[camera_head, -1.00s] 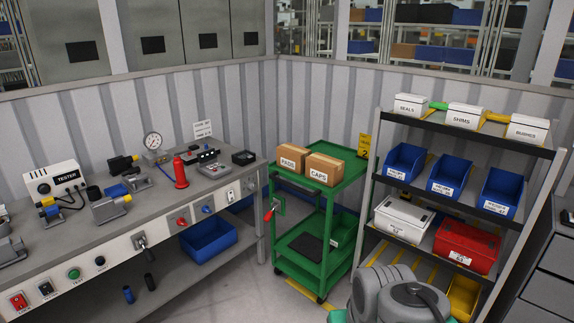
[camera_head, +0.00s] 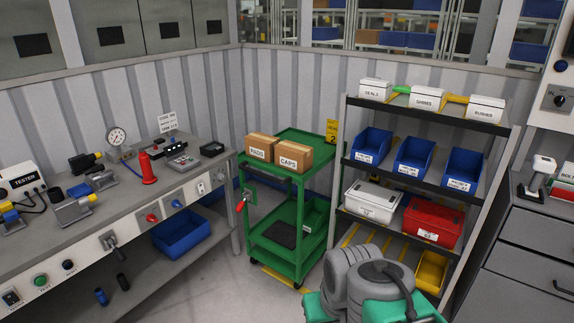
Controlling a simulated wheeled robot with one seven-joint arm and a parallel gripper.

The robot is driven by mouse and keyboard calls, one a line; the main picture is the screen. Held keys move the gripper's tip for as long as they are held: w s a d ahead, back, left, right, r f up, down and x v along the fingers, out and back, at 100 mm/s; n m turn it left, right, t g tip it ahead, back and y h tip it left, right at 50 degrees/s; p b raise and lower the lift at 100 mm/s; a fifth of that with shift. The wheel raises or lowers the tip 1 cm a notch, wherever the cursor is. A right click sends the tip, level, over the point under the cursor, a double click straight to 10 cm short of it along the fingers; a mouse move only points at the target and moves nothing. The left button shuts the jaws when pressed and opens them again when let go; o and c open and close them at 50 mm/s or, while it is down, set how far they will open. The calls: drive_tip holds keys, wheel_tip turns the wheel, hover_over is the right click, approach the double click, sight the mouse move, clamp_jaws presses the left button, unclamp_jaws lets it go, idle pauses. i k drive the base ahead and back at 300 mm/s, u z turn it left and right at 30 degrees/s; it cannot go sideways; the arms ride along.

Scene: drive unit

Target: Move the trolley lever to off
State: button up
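The green trolley (camera_head: 290,222) stands between the workbench and the shelf rack. Its lever (camera_head: 241,206) has a red grip and sits on a green bracket (camera_head: 249,194) at the trolley's left front post. The red grip points down and to the left. Any on or off marking is too small to read. Two brown boxes, PADS (camera_head: 260,148) and CAPS (camera_head: 294,155), rest on the trolley's top shelf. Part of my grey and green arm shows at the bottom right, in front of the rack. My gripper is not in view.
The workbench (camera_head: 150,208) with a tester, gauge and switches runs along the left. The shelf rack (camera_head: 340,170) with blue bins and labelled boxes is right of the trolley. Grey drawers (camera_head: 535,245) stand far right. Bare floor (camera_head: 215,295) lies before the trolley.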

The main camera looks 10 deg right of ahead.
sight(242, 206)
drive_tip(key=z, duration=0.15)
drive_tip(key=i, duration=1.7)
drive_tip(key=u, duration=1.15)
drive_tip(key=i, duration=0.7)
drive_tip(key=u, duration=0.45)
